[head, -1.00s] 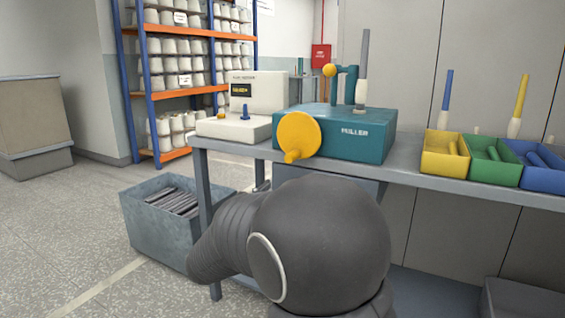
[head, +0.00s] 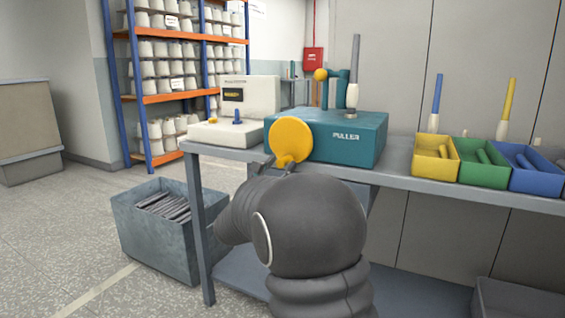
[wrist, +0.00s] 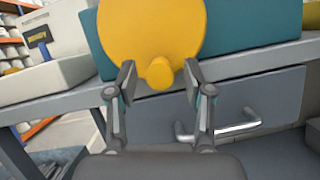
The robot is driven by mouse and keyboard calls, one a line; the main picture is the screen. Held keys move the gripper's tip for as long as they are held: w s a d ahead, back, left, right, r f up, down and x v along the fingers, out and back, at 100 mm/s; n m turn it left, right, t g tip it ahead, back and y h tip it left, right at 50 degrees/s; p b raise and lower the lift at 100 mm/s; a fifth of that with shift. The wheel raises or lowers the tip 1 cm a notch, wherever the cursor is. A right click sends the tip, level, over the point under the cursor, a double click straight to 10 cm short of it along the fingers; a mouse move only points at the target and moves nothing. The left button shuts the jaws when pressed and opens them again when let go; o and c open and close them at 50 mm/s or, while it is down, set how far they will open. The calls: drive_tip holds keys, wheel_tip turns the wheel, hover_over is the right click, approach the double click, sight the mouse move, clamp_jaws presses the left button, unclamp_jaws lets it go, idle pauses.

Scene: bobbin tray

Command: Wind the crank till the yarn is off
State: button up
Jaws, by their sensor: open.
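The crank is a yellow disc (head: 291,139) with a yellow knob handle (wrist: 159,73) on the front of the teal puller box (head: 345,139). In the wrist view the knob is low on the disc (wrist: 150,30). My gripper (wrist: 159,80) is open, with one finger on each side of the knob; I cannot tell whether either finger touches it. A grey tube (head: 355,60) stands upright on the box with white yarn (head: 352,95) around its lower part. A teal bracket with an orange ball (head: 320,74) stands beside it.
A cream tester (head: 250,96) stands left of the box. Yellow (head: 437,168), green (head: 485,176) and blue (head: 537,181) bins sit to the right on the grey bench. A grey crate of tubes (head: 165,250) is on the floor. A drawer handle (wrist: 235,130) lies below the crank.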

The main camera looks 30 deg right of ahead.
drive_tip(key=shift+x, duration=0.75)
clamp_jaws()
drive_tip(key=shift+a+f+m+b, duration=0.1)
drive_tip(key=shift+m+b, duration=0.2)
drive_tip(key=shift+m, duration=0.1)
